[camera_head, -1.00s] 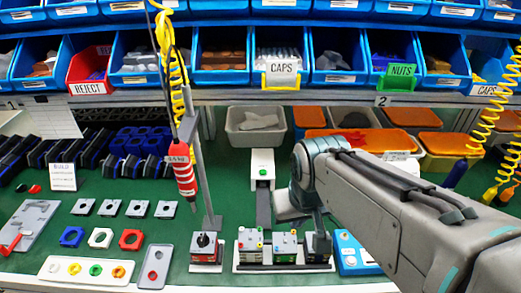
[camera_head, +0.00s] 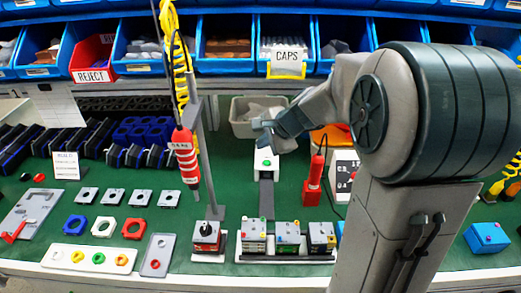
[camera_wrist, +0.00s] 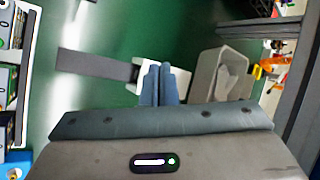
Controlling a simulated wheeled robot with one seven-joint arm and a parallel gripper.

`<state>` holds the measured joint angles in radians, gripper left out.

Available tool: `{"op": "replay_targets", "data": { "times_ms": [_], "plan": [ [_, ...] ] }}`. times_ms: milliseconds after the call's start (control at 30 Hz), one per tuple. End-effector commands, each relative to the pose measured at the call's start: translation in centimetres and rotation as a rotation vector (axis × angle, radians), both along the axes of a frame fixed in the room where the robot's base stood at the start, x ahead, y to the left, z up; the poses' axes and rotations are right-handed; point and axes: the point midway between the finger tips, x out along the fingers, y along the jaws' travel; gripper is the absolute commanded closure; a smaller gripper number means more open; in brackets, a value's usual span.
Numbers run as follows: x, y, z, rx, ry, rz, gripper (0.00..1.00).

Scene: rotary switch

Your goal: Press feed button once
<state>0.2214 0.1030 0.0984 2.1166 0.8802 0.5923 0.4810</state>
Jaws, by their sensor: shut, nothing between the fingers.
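The feed button is a small green spot (camera_head: 267,161) on a white box (camera_head: 274,173) at the back middle of the green bench, at the head of a dark grey strip. My gripper (camera_head: 265,138) is shut and empty, just above and behind the button in the head view. The gap between fingertips and button cannot be judged from there. In the wrist view the shut fingers (camera_wrist: 159,80) point at the white box (camera_wrist: 181,81) and cover part of it. The button is hidden in that view.
A grey bin (camera_head: 240,123) stands behind the box. A red tool (camera_head: 314,178) stands at right, and a red hanging driver (camera_head: 185,155) at left beside a grey post (camera_head: 207,170). Switch blocks (camera_head: 287,234) line the front. Blue parts bins (camera_head: 223,73) run along the back.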

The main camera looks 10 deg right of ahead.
Motion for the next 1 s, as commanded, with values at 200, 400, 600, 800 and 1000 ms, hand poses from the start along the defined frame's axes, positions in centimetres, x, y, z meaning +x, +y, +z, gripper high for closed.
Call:
{"op": "replay_targets", "data": {
  "times_ms": [200,400,600,800,1000],
  "plan": [
    [6.0,-2.4,-2.4,0.214,0.042,-0.303,1.0],
    [8.2,-3.6,-3.4,0.301,0.058,-0.429,1.0],
    [8.4,-3.7,-3.4,0.311,0.06,-0.443,1.0],
    [8.3,-3.7,-3.5,0.31,0.06,-0.441,1.0],
    [8.3,-3.7,-4.4,0.309,0.06,-0.44,1.0]
  ]
}}
